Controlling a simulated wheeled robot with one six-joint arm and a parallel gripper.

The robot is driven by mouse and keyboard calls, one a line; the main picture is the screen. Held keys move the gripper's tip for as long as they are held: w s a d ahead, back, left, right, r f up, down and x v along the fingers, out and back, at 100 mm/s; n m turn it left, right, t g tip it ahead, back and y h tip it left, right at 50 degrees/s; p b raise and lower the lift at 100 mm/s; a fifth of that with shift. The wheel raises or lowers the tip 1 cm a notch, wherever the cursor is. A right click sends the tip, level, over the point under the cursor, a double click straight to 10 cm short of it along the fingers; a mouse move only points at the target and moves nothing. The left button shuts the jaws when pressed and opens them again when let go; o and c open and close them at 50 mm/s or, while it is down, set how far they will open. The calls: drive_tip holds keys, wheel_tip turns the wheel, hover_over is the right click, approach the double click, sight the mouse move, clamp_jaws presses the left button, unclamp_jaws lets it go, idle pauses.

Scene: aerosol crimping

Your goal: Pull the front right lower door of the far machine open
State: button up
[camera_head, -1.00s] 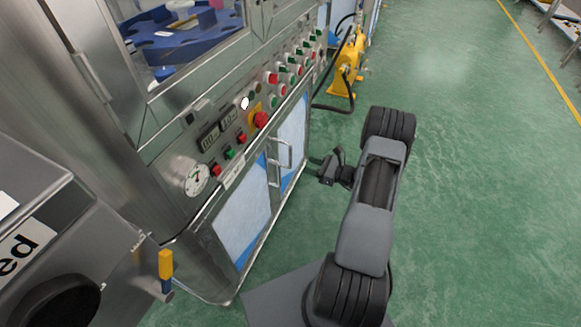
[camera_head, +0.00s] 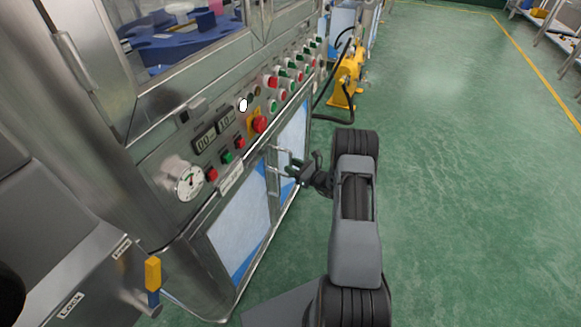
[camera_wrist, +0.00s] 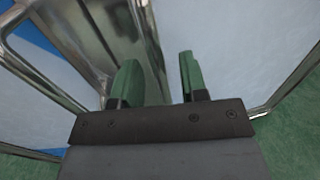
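The machine's front right lower door (camera_head: 292,150) is a pale panel with blue in a metal frame, and it looks closed. It also shows on the right of the wrist view (camera_wrist: 245,45). A bar handle (camera_head: 282,150) stands out near the middle where the two doors meet, partly hidden by my gripper. My gripper (camera_head: 297,168) is at the handles, its fingers pointing at the doors. In the wrist view its green fingers (camera_wrist: 158,65) are apart, with a shiny upright bar (camera_wrist: 153,45) seen between them. Whether they touch it, I cannot tell.
The left lower door (camera_head: 240,232) and its curved handle (camera_wrist: 12,42) are beside my gripper. Buttons and a red emergency stop (camera_head: 260,124) sit above. A yellow device (camera_head: 345,82) stands beyond. A grey machine (camera_head: 75,270) is at near left. Green floor on the right is clear.

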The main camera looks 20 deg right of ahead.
drive_tip(key=shift+x, duration=0.75)
drive_tip(key=shift+c, duration=0.4)
clamp_jaws()
drive_tip(key=shift+d, duration=0.1)
